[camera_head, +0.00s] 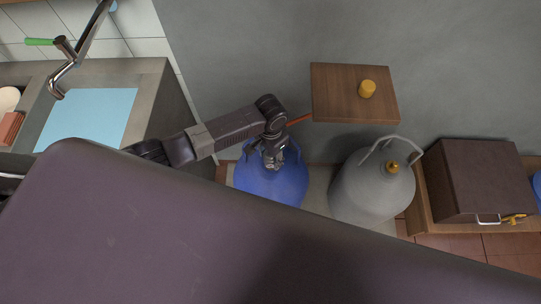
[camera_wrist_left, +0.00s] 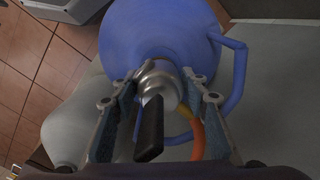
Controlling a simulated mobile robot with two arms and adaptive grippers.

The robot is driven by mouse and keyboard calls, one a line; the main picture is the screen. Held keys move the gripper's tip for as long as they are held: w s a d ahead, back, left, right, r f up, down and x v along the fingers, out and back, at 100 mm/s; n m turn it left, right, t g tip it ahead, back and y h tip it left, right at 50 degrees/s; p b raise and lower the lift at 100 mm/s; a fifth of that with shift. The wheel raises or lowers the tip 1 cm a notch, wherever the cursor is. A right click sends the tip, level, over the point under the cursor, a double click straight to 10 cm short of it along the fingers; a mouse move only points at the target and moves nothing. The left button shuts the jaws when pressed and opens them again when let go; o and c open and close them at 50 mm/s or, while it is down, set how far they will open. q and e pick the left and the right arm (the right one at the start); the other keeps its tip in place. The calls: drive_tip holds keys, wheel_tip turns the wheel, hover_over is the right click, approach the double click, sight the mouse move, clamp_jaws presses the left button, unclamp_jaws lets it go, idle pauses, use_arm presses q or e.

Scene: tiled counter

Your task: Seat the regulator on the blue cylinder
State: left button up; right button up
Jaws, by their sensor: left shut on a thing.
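The blue cylinder (camera_head: 271,188) stands on the floor against the wall, left of a grey cylinder. It also shows in the left wrist view (camera_wrist_left: 130,35). My left gripper (camera_head: 274,160) reaches in from the left over its top. In the left wrist view, my left gripper (camera_wrist_left: 160,103) is shut on the regulator (camera_wrist_left: 161,77), a silver body with a black lever, with an orange hose (camera_wrist_left: 198,138) beside it. The regulator is at the cylinder's top; whether it touches or sits on the valve cannot be told. My right gripper is not in view.
The grey cylinder (camera_head: 372,190) with a handle and brass valve stands close on the right. A wooden shelf (camera_head: 335,95) with a yellow cap (camera_head: 367,88) juts from the wall above. A dark box (camera_head: 480,178) is at right, the sink counter (camera_head: 150,85) at left.

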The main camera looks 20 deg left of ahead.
use_arm(q)
drive_tip(key=shift+f+b, duration=0.4)
drive_tip(key=shift+f, duration=0.35)
drive_tip(key=o, duration=1.6)
drive_tip(key=shift+o, duration=0.2)
wheel_tip(320, 180, up, 12)
drive_tip(key=shift+s+f, duration=0.1)
